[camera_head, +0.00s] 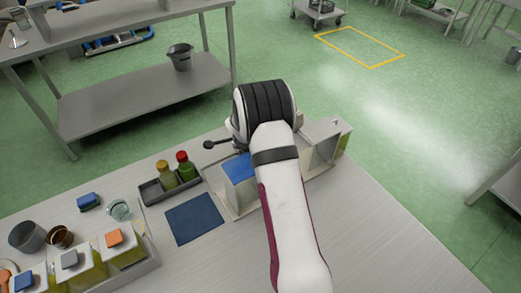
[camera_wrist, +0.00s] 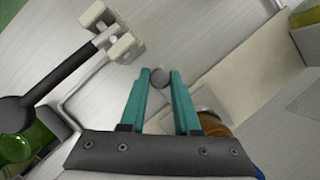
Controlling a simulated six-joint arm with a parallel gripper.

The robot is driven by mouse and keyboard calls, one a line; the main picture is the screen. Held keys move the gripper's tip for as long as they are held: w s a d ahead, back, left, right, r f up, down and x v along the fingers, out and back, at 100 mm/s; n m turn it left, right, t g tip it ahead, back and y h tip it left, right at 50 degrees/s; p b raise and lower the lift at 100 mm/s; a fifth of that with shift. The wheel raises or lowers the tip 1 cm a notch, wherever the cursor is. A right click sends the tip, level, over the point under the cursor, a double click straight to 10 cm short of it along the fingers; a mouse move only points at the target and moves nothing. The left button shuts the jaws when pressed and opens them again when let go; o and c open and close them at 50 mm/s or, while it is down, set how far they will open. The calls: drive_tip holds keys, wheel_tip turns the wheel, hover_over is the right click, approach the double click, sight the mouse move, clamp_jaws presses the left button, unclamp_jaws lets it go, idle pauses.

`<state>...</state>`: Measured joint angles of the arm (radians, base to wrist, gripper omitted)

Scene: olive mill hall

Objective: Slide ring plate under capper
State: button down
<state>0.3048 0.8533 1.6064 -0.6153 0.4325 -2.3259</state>
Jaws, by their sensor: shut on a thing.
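My gripper shows in the wrist view (camera_wrist: 160,82), its two teal fingers closed on a small grey round knob (camera_wrist: 159,76). The plate under this knob is hard to make out, so I cannot tell how far the ring plate sits under the capper. A black lever with a ball end (camera_wrist: 62,76) and a pale bracket (camera_wrist: 118,44) are left of the fingers. In the head view, my arm hides the gripper and much of the pale capper; the lever's dark knob (camera_head: 209,144) shows left of my wrist. An orange-brown round thing (camera_wrist: 213,123) is partly hidden behind the right finger.
A pale open-sided box (camera_head: 322,137) stands right of my wrist, and a blue-topped block (camera_head: 239,168) left of it. A dark rack (camera_head: 153,192) holds a yellow-capped and a red-capped bottle. A dark blue mat (camera_head: 194,218) lies in front. The bench's right part is clear.

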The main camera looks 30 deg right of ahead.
drive_tip(key=shift+a, duration=0.3)
drive_tip(key=c, duration=0.6)
unclamp_jaws()
